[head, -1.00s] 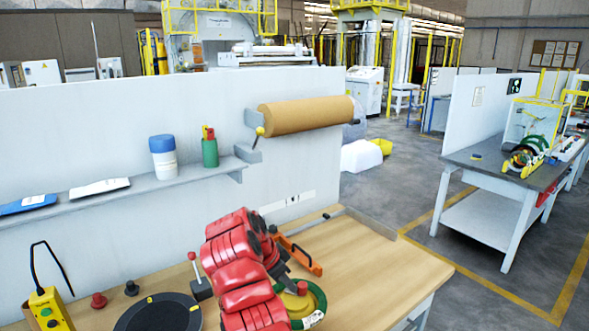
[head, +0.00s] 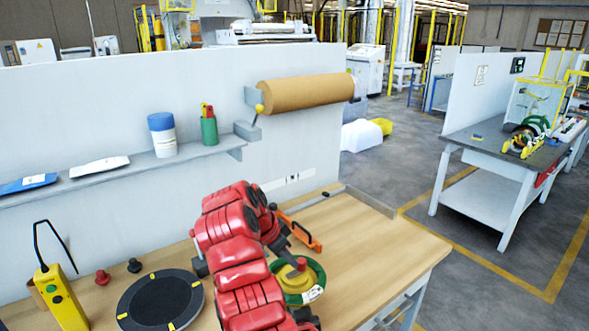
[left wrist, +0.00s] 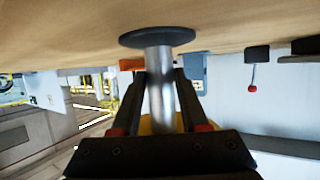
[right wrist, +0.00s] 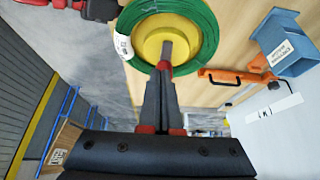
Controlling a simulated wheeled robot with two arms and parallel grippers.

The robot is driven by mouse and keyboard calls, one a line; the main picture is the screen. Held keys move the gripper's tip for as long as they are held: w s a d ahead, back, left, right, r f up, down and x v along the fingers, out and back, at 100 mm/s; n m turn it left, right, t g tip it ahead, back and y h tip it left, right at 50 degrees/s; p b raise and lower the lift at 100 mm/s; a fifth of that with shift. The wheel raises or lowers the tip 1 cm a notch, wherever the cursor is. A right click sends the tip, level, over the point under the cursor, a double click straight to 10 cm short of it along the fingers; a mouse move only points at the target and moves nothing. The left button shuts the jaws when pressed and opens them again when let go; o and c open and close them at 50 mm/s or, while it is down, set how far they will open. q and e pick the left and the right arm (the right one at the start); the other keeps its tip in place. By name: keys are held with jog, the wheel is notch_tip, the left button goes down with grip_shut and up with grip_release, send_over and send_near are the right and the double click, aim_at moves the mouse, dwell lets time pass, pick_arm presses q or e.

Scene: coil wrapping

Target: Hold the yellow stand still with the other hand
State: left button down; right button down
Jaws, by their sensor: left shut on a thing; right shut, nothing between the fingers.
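The yellow stand (head: 294,284) is on the wooden table, with a green coil (head: 318,271) around its yellow hub and a white tag on the coil. My right gripper (head: 299,263) is shut with nothing in it, its tips at the stand's centre. In the right wrist view its tips are by the grey peg (right wrist: 167,48) on the hub (right wrist: 160,32). In the left wrist view my left gripper (left wrist: 160,95) is shut on a silver post (left wrist: 160,75) with a dark round foot (left wrist: 157,38) on the table; a bit of yellow shows behind it. The left gripper is hidden in the head view.
A black turntable (head: 160,300), a yellow handheld box (head: 62,305) and red and black knobs are at the table's left. An orange-handled tool (head: 300,228) lies behind the stand. A brown paper roll (head: 305,91) is on the wall. The table's right side is clear.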

aim_at(290, 279)
notch_tip(290, 279, up, 4)
jog(key=shift+r, duration=0.15)
dwell(0.3)
pick_arm(q)
jog(key=shift+c, duration=1.7)
grip_release()
